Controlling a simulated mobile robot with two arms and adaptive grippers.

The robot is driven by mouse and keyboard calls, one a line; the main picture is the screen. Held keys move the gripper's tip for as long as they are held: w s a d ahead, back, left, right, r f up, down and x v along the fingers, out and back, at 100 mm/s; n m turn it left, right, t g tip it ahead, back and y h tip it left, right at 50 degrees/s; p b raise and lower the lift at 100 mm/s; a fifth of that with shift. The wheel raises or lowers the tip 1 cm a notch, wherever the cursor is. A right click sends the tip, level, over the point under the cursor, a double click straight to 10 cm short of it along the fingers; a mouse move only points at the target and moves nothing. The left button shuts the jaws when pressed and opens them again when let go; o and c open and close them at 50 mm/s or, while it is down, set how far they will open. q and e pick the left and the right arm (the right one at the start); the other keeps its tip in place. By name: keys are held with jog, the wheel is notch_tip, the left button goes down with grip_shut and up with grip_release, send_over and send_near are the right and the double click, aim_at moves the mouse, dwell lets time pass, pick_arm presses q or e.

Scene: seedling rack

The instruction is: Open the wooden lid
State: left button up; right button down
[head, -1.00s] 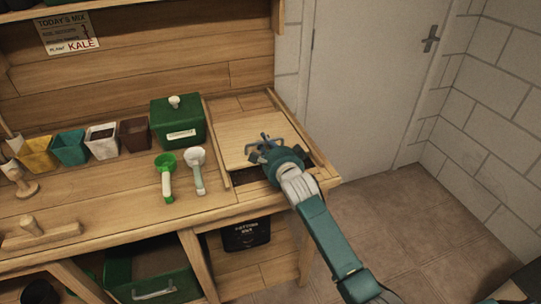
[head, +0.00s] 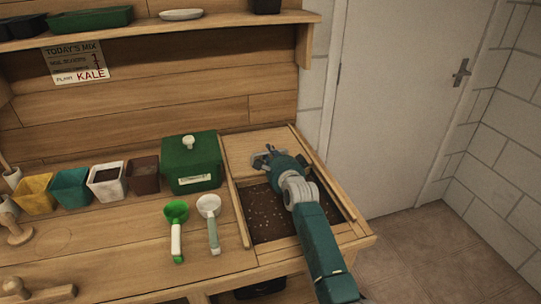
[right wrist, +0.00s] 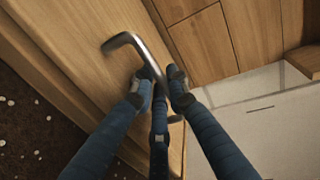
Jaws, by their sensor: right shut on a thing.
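The wooden lid (head: 252,146) lies slid back over the rear part of the bin (head: 351,213) at the right end of the bench. It also shows in the right wrist view (right wrist: 88,62). The front part of the bin is uncovered and shows dark soil with pale specks (head: 268,215). My right gripper (head: 268,160) is at the lid's front part, shut on the metal handle (right wrist: 124,40), with its fingertips around the bar in the right wrist view (right wrist: 160,85). My left gripper is not in view.
A green box with a white knob (head: 190,163) stands just left of the bin. A green scoop (head: 176,225) and a white scoop (head: 211,220) lie in front of it. Several small pots line the bench's left. A wooden back panel rises behind the lid.

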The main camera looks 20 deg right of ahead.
jog(key=c, duration=1.7)
grip_release()
jog(key=shift+s, duration=0.35)
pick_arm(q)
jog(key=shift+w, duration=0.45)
pick_arm(e)
jog(key=s, duration=0.3)
jog(key=s+r, duration=0.1)
jog(key=s, duration=0.3)
jog(key=s+r, duration=0.1)
jog(key=s, duration=0.3)
jog(key=shift+s+d+r, duration=0.1)
jog(key=shift+d+r, duration=0.05)
jog(key=shift+d, duration=0.1)
